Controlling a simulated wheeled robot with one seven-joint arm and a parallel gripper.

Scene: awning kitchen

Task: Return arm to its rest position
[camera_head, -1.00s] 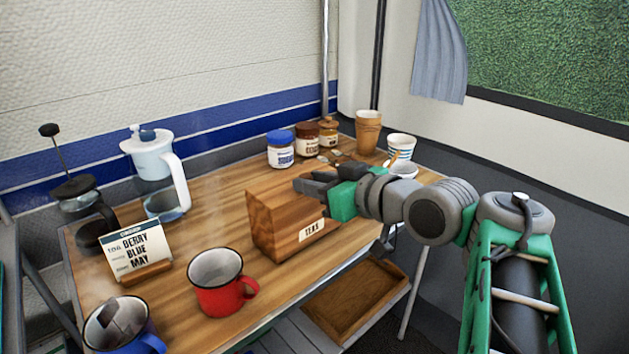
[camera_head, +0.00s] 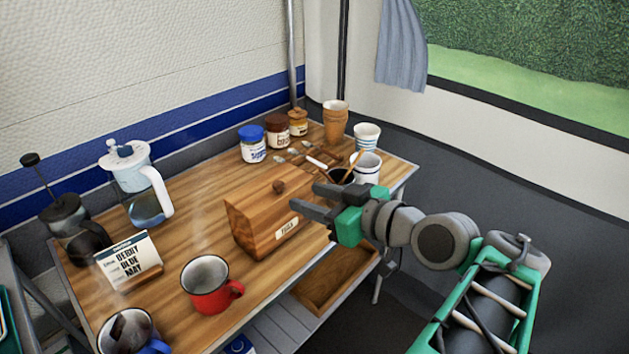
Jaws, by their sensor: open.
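My gripper (camera_head: 315,200) is open and empty. It is at the right of the wooden tea box (camera_head: 265,215), in front of the box's right end in this view. I cannot tell the exact gap between the fingers and the box. My arm reaches in from the lower right, bent at its grey joints, with the green-framed link at the bottom right. The box is closed, with a knob on its lid and a label on its front.
A wooden tray (camera_head: 325,285) is below. The floor at right is clear.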

